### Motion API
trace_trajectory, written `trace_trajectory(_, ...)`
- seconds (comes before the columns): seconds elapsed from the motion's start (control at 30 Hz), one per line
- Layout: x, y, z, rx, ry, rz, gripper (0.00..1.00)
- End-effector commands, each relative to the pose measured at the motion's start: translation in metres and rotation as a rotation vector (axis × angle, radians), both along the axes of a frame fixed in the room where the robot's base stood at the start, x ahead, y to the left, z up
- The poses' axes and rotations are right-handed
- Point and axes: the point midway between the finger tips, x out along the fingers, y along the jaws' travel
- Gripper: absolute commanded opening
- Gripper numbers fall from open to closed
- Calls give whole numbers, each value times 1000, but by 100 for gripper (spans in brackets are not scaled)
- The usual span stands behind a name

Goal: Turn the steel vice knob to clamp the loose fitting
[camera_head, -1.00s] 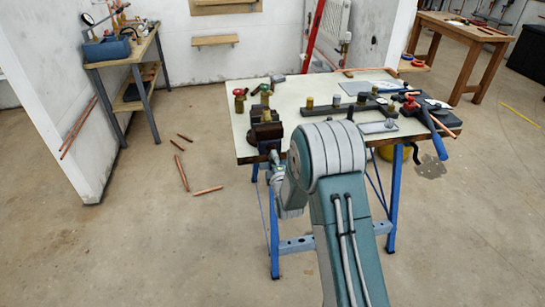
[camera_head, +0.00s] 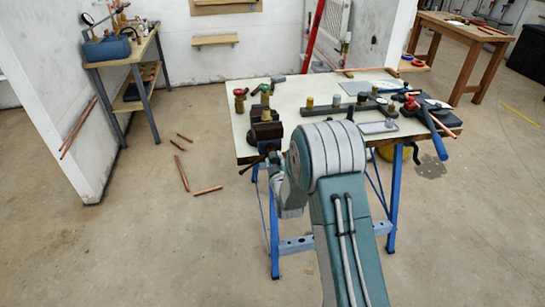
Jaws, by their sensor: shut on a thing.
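The dark vice (camera_head: 264,131) is mounted at the front left of the pale-topped workbench (camera_head: 300,92). A brass fitting (camera_head: 265,113) stands upright in the top of the vice, with a green-topped piece just behind it. My gripper (camera_head: 274,158) is at the front of the vice, below the bench edge, shut on the knob. My own arm partly hides the gripper and the knob, so the fingers are hard to make out. A dark bar (camera_head: 252,165) sticks out to the left, down from the knob area.
A red-topped valve (camera_head: 239,100) stands left of the vice. A dark rail with brass fittings (camera_head: 340,107) and a red-and-blue tool (camera_head: 430,128) lie to the right. Copper pipes (camera_head: 181,172) lie on the floor at left.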

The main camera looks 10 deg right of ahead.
Motion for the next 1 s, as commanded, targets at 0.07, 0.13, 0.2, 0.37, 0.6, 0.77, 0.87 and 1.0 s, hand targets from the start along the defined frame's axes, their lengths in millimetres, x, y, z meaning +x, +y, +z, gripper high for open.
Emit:
trace_trajectory(0.07, 0, 0, 0, 88, 1, -1, 0)
trace_trajectory(0.13, -1, 0, 0, 169, 1, -1, 0)
trace_trajectory(0.2, -1, 0, 0, 249, 1, -1, 0)
trace_trajectory(0.37, -1, 0, 0, 432, 1, -1, 0)
trace_trajectory(0.6, -1, 0, 0, 708, 1, -1, 0)
trace_trajectory(0.77, -2, 0, 0, 892, 1, -1, 0)
trace_trajectory(0.87, -2, 0, 0, 1006, 1, -1, 0)
trace_trajectory(1.0, -2, 0, 0, 1167, 1, -2, 0)
